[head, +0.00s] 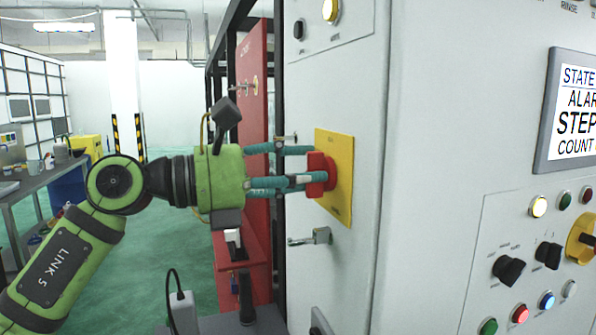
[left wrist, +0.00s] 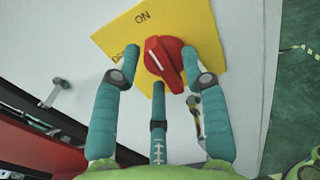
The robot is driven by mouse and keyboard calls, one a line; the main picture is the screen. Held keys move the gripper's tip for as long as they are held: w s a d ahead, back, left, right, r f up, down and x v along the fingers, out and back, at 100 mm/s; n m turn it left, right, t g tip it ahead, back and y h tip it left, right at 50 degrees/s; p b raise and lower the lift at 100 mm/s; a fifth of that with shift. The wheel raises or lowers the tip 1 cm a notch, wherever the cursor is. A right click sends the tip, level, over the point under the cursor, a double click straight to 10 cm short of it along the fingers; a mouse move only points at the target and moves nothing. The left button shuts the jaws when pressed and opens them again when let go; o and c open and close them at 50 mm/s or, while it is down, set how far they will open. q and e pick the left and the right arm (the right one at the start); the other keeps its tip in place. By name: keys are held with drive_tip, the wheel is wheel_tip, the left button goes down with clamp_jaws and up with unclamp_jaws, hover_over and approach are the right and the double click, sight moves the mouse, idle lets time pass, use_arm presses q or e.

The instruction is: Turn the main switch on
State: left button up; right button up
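The main switch is a red rotary knob (head: 319,174) on a yellow plate (head: 338,203) on the side of the grey cabinet. My left gripper (head: 308,167) is at the knob, its teal fingers spread around it. In the left wrist view the knob (left wrist: 167,62) sits between the fingertips; its white mark points up and slightly left, roughly towards the ON label on the yellow plate (left wrist: 200,22). A gap shows beside the left finger; the right fingertip overlaps the knob, and contact is unclear. Another label is mostly hidden behind the left finger. My right gripper is out of view.
A metal handle (head: 310,237) sticks out below the plate. The cabinet front (head: 440,150) carries a screen (head: 575,110), several lamps and knobs. A red panel (head: 255,160) stands behind my gripper. Open green floor (head: 165,240) lies to the left, beyond it a workbench (head: 30,185).

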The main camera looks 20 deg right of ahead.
use_arm(q)
drive_tip(key=a, duration=1.2)
drive_tip(key=shift+s, duration=0.2)
